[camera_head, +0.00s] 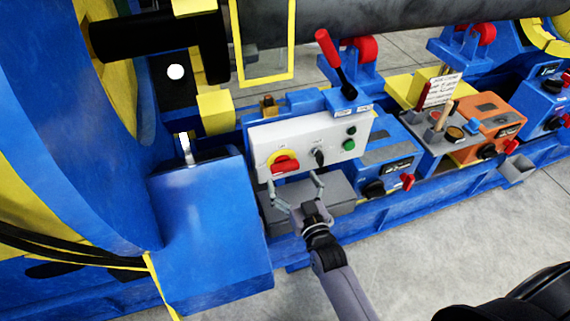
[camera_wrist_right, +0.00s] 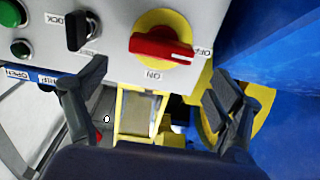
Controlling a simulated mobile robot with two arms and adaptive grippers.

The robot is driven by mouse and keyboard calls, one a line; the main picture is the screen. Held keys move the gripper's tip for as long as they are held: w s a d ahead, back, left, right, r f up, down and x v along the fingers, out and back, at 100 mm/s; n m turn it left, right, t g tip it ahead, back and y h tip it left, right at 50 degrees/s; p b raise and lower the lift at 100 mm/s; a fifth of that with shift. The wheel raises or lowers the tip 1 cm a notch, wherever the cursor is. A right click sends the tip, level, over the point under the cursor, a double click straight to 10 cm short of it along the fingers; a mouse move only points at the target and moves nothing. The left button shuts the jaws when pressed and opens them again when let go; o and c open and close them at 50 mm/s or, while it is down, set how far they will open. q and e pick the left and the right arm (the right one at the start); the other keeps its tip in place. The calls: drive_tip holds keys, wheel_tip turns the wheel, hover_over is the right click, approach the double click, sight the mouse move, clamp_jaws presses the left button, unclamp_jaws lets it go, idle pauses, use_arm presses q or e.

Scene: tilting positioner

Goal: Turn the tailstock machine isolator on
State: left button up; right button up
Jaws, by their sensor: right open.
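The isolator is a red rotary handle (camera_head: 285,164) on a yellow disc at the left end of a white control panel (camera_head: 325,138). In the right wrist view the red handle (camera_wrist_right: 160,47) lies crosswise, its white-marked end towards the OFF label (camera_wrist_right: 201,51). The ON label (camera_wrist_right: 153,75) is at the disc's lower edge there. My right gripper (camera_head: 297,181) is open and empty, just in front of the panel. Its fingers in the wrist view (camera_wrist_right: 158,88) are spread either side of the handle, apart from it. My left gripper is not in view.
A black lock switch (camera_wrist_right: 82,30) and green buttons (camera_head: 350,138) share the panel. A red lever (camera_head: 330,52) rises behind it. A grey box (camera_head: 325,198) lies below. A blue housing (camera_head: 210,225) stands at left. Open floor (camera_head: 450,240) is at right.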

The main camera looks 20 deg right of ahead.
sight(287, 169)
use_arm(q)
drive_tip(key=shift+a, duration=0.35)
use_arm(e)
drive_tip(key=w, duration=0.6)
drive_tip(key=shift+w+a, duration=0.1)
drive_tip(key=shift+w, duration=0.1)
drive_tip(key=c, duration=1.2)
drive_tip(key=shift+o, duration=0.2)
